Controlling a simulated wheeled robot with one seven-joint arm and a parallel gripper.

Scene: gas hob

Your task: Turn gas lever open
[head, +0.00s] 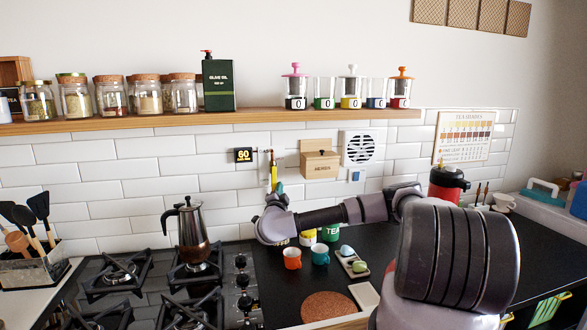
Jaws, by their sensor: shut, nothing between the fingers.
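The gas fitting (270,155) is on the tiled wall, right of a small black "60" sign, with a slim yellow part (273,176) below it. I cannot tell which part is the lever or how it is turned. My gripper (277,197) is at the end of my arm, just below the yellow part, shut and holding nothing. My wrist hides most of the fingers. A small teal piece shows beside the yellow part; I cannot tell what it is or whether my gripper touches it.
A moka pot (187,232) stands on the gas hob (115,275), left of the hob knobs (242,285). Cups (292,258), green and yellow tins and a small tray (352,262) stand below my forearm. A shelf (150,121) with jars runs above.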

